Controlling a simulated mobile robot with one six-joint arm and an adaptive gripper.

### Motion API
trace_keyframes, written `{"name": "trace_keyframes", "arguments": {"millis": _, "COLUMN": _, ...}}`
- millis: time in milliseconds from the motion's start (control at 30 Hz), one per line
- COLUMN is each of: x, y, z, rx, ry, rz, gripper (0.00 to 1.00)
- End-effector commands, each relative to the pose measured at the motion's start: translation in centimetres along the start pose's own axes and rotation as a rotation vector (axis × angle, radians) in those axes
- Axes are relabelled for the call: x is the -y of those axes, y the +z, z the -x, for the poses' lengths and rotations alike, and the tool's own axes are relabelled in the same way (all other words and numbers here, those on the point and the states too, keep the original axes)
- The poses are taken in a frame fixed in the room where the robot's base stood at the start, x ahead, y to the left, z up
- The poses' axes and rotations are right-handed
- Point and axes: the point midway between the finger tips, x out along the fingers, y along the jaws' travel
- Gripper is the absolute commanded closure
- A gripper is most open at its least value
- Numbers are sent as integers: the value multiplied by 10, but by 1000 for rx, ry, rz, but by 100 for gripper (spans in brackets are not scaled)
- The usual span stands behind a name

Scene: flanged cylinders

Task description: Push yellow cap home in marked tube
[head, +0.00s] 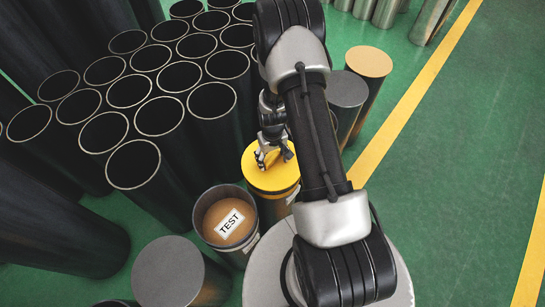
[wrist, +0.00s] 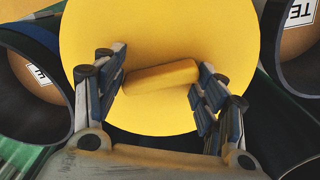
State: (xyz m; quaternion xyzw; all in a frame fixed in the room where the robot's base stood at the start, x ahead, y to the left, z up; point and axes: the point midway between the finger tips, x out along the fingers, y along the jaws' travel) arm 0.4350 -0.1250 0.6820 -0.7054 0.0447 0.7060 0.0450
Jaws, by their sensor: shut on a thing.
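The yellow cap (head: 270,181) is a round disc on top of a dark tube (head: 277,206) beside my base. A white label shows on that tube's side. In the wrist view the cap (wrist: 160,35) fills the middle, with a raised yellow grip bar (wrist: 162,77) across it. My gripper (head: 272,155) is above the cap, its fingers on both ends of the bar; in the wrist view the gripper (wrist: 160,74) is shut on it. The cap hides the tube mouth, so I cannot tell how deep it sits.
An open tube (head: 207,236) with a TEST card (head: 229,223) inside stands just left of the capped one. Several open black tubes (head: 160,117) crowd the left. A grey-topped cylinder (head: 168,272) stands in front. Green floor (head: 450,160) is clear at right, beyond the yellow line (head: 400,115).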

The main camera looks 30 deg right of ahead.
Motion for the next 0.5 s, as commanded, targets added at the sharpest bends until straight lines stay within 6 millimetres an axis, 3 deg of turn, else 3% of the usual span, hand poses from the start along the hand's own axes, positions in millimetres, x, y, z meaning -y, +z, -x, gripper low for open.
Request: {"name": "trace_keyframes", "arguments": {"millis": 500, "x": 0, "y": 0, "z": 6, "rx": -1, "ry": 0, "rz": 0, "gripper": 63}}
